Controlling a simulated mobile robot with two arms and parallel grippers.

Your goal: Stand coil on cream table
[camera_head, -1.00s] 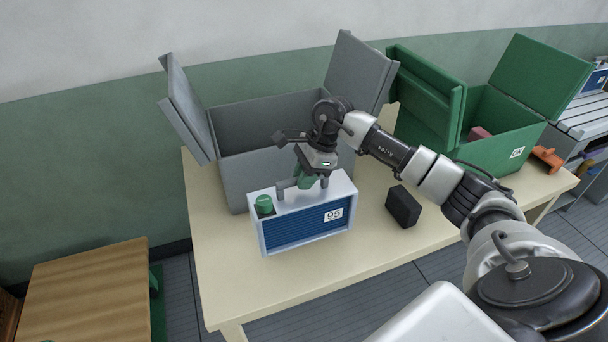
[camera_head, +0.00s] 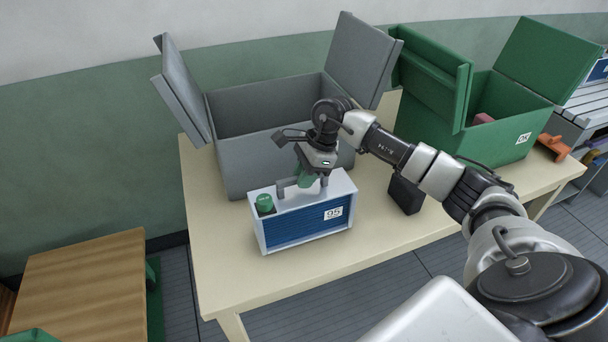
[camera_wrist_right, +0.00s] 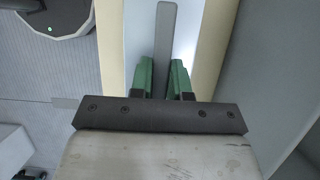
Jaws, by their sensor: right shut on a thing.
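The coil (camera_head: 300,228) is a white box with blue fins on its front, a 95 label, a green knob on top and a grey top handle. It is upright over the cream table (camera_head: 220,285), in front of the grey box; I cannot tell whether its underside touches the tabletop. My right gripper (camera_head: 308,182) is above it, green fingers shut on the handle. In the right wrist view, the fingers (camera_wrist_right: 165,85) sit on both sides of the grey handle bar (camera_wrist_right: 165,40), over the coil's pale top (camera_wrist_right: 140,35). My left gripper is out of view.
An open grey box (camera_head: 235,165) stands behind the coil. An open green box (camera_head: 495,145) stands at the right, with an orange piece (camera_head: 555,146) beside it. A black block (camera_head: 405,195) lies right of the coil. The cream table's front left is bare. A wooden table (camera_head: 80,285) is at lower left.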

